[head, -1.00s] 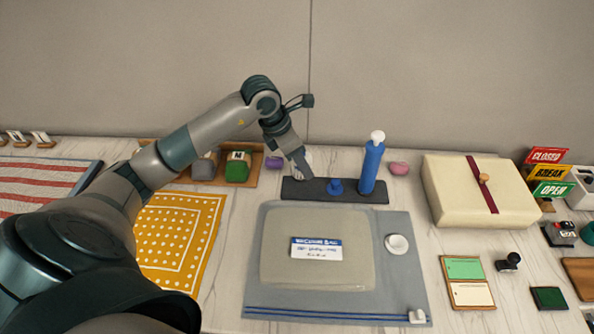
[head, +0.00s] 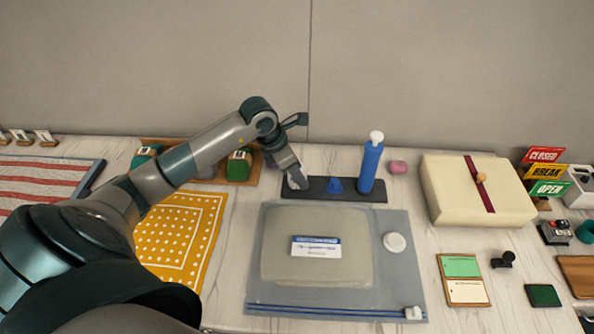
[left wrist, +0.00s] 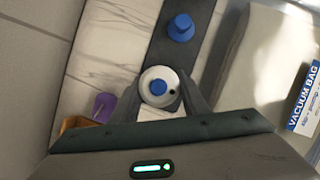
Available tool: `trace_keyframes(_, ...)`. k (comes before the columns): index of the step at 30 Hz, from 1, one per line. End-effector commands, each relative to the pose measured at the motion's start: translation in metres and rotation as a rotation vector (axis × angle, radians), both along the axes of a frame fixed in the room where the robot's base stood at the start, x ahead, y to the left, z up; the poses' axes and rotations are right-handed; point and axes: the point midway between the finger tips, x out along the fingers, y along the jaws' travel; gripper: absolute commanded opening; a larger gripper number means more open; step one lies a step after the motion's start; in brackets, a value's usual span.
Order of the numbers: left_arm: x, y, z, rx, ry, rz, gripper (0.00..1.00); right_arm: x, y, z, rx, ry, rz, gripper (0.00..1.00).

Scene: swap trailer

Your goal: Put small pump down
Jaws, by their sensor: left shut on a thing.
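My left gripper (head: 297,184) is low at the left end of the dark tray (head: 316,186). In the left wrist view its fingers (left wrist: 160,98) are shut on a round white thing with a blue centre, which I take for the small pump (left wrist: 158,74). The pump is mostly hidden by the gripper in the head view. I cannot tell whether it touches the tray. A blue knob-like piece (head: 335,185) stands on the tray to its right, and also shows in the left wrist view (left wrist: 181,27). My right gripper is not in view.
A tall blue cylinder with a white top (head: 370,165) stands at the tray's right end. A grey vacuum bag (head: 400,285) lies in front, with a white round cap (head: 395,242). A wooden tray (head: 253,180) is left of the gripper. A pink piece (head: 398,167) lies to the right.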

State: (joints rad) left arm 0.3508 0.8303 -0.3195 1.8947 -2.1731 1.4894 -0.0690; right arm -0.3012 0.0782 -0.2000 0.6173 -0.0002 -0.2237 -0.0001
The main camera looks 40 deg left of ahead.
Motion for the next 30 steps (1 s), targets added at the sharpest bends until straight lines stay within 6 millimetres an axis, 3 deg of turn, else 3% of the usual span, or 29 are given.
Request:
trace_keyframes(9, 0.000, 0.000, -0.002, 0.000, -0.002, 0.000, 0.12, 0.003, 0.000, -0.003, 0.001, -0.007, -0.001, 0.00)
trace_keyframes(10, 0.000, 0.000, -0.003, 0.000, -0.001, 0.000, 0.44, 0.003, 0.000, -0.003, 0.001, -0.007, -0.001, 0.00)
trace_keyframes(12, 0.000, 0.000, -0.002, -0.001, -0.001, 0.000, 0.60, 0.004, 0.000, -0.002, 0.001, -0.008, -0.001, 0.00)
trace_keyframes(26, 0.000, 0.001, 0.002, 0.000, -0.001, 0.000, 0.60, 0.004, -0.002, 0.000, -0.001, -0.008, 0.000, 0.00)
trace_keyframes(30, -0.004, 0.004, 0.013, 0.001, -0.004, 0.001, 0.60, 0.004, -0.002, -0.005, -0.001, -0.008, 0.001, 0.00)
